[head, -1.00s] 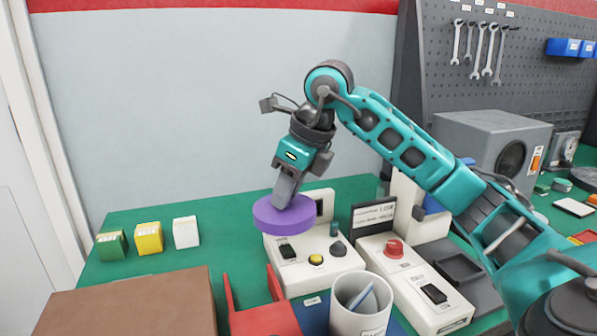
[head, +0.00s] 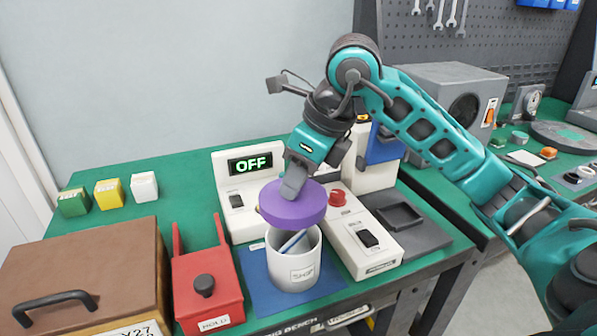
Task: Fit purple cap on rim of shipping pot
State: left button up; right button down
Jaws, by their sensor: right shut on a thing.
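The purple cap (head: 292,206) is a thick round disc, held by my right gripper (head: 293,182), which is shut on it from above. The cap is over the back part of the shipping pot and looks a little tilted; whether it touches the rim I cannot tell. The shipping pot (head: 291,272) is a white cylinder with a "SHIP" label, standing on a blue mat (head: 252,279). A thin light-blue and white item (head: 293,241) shows inside its open front. My left gripper is not in view.
A white console (head: 221,168) reading "OFF" stands behind the pot. A white box with a red knob (head: 337,197) is to the right.

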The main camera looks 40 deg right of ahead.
aim_at(300, 193)
jog(key=shift+f, duration=0.5)
notch_tip(300, 193, down, 2)
jog(key=shift+f+b, duration=0.15)
jog(key=shift+b, duration=1.1)
jog(key=shift+f+b, duration=0.3)
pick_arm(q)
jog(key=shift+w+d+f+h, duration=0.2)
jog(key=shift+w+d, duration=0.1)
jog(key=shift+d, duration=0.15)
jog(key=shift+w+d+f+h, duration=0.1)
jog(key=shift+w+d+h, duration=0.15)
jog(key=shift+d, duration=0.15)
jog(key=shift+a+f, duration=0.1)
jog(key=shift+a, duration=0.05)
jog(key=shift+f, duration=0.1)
pick_arm(e)
jog(key=shift+f, duration=0.1)
